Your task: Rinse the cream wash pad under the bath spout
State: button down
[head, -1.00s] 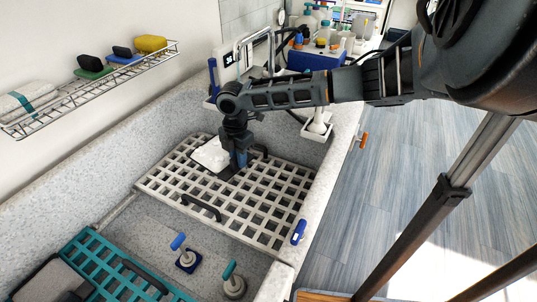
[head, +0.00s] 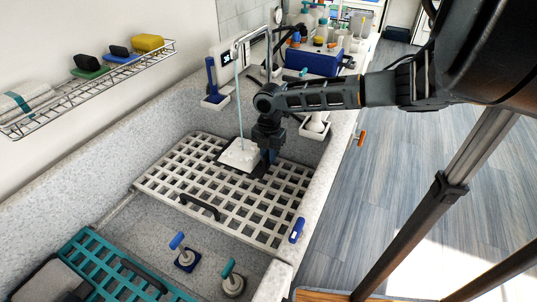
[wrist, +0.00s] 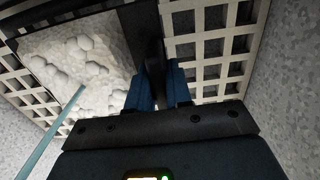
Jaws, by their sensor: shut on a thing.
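The cream wash pad (head: 238,154) is held face up above the pale grate in the bath. Its top carries white foam-like lumps, clear in the wrist view (wrist: 75,62). My gripper (head: 266,160) is at its right side in the head view, shut on the pad's dark holder (wrist: 153,45), with blue fingers on either side. The bath spout (head: 247,40) arches above. A thin pale-blue water stream (head: 239,105) falls from it and meets the pad's top; the stream also crosses the wrist view (wrist: 50,130).
The pale grate (head: 165,180) lies below, with a black handle (head: 200,206). Two upright-handled tools (head: 185,257) stand in the near bath beside a teal grate (head: 85,250). A wire shelf (head: 90,90) lines the left wall. A blue box (head: 313,62) sits at the back.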

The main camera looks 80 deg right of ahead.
aim_at(268, 167)
jog(key=shift+f+b, duration=1.25)
jog(key=shift+f, duration=1.25)
jog(key=shift+f, duration=0.25)
jog(key=c, duration=1)
grip_release()
jog(key=shift+o, duration=0.2)
jog(key=shift+r, duration=3.9)
